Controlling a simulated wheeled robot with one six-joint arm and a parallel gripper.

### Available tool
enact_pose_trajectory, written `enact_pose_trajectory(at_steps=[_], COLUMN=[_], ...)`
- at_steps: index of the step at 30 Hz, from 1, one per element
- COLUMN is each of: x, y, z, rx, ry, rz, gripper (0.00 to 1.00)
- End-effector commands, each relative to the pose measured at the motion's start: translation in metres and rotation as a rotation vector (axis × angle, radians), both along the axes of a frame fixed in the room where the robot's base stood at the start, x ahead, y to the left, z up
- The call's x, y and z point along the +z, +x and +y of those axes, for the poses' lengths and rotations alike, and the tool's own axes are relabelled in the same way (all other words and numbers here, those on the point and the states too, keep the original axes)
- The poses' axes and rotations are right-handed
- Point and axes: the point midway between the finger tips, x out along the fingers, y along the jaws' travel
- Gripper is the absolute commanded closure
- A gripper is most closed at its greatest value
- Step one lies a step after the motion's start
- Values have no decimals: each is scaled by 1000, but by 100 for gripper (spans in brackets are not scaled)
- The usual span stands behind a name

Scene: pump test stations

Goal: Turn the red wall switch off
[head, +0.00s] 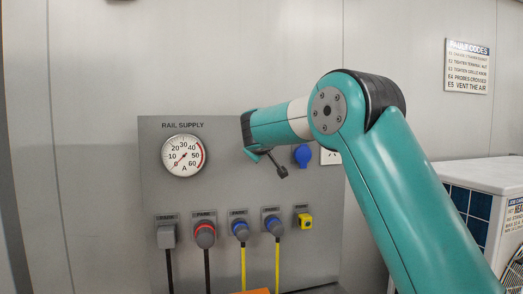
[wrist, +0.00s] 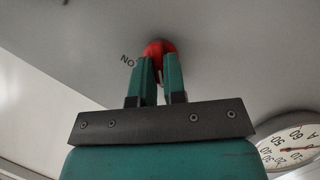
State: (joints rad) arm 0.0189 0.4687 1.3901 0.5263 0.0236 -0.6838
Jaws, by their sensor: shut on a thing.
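The red wall switch (wrist: 160,46) shows in the wrist view as a red knob on the grey panel, with a label beside it that is partly readable, upside down, as "ON". My gripper (wrist: 160,68) has its two green fingers at the knob, one on each side, shut on it. In the head view the switch is hidden behind my teal arm, and my fingers cannot be made out there. Which way the switch is set cannot be told.
The rail supply panel (head: 152,190) carries a round gauge (head: 183,156), with its needle low. Several plugs with cables line its lower part, including a red-ringed one (head: 205,235). A white unit (head: 485,172) stands at right.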

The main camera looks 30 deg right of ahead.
Motion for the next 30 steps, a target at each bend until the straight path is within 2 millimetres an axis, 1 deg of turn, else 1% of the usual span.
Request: enact_pose_trajectory(at_steps=[12,13,16,25,28,30], x=[-1,-1,-1,0,1,3], y=[0,0,0,-1,-7,-16], z=[-1,-1,-1,1,5,10], rx=[-1,-1,-2,0,1,1], ry=[-9,-9,-8,-7,-8,-7], rz=[6,6,5,2,1,0], gripper=[100,86,63,63,63,63])
